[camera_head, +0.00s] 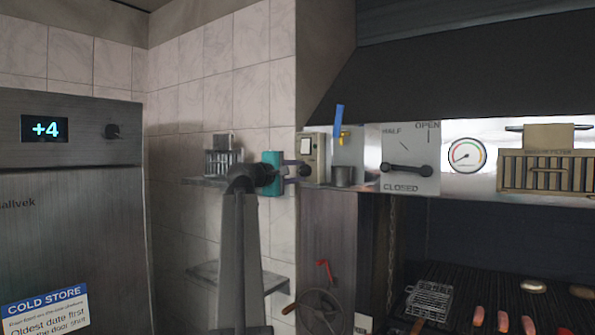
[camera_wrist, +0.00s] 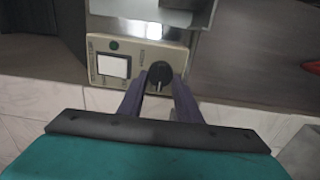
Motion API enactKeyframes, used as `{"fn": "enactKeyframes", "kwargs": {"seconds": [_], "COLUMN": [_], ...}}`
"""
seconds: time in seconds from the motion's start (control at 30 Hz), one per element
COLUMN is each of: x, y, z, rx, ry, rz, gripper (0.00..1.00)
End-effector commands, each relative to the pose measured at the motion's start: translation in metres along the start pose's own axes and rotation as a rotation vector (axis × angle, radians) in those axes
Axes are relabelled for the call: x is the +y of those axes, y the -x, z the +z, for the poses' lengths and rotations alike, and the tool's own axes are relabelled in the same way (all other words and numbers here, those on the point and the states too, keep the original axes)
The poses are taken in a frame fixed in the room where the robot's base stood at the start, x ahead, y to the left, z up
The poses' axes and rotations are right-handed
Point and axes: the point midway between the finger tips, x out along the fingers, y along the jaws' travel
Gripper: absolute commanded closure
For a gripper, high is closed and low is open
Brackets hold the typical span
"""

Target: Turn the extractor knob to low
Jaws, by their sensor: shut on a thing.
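The extractor control panel (camera_wrist: 108,62) is a beige box with a white square switch (camera_wrist: 113,66), a small green round light and a black knob (camera_wrist: 159,74) with a pale pointer line. The lettering around the knob is too small to read. My gripper (camera_wrist: 160,84) has its two purple fingers on either side of the knob, shut on it. In the head view the panel (camera_head: 308,146) is on the wall end beside the hood, and my gripper (camera_head: 303,170) reaches its lower part from the left.
A wall shelf with a wire basket (camera_head: 222,163) is just behind my arm. The grill (camera_head: 470,320) with food lies lower right.

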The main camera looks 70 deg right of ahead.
Motion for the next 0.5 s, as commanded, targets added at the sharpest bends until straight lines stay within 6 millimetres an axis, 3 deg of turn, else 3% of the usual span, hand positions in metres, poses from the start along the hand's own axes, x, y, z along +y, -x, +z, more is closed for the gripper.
{"fn": "enactKeyframes", "kwargs": {"seconds": [0.37,0.4,0.5], "x": [-0.0035,-0.0035,-0.0030], "y": [-0.0003,-0.0003,-0.0004], "z": [0.0015,0.0015,0.0014], "rx": [-0.005,-0.005,-0.004], "ry": [0.007,0.007,0.007], "rz": [-0.006,-0.006,-0.005], "gripper": [0.91,0.66,0.51]}}
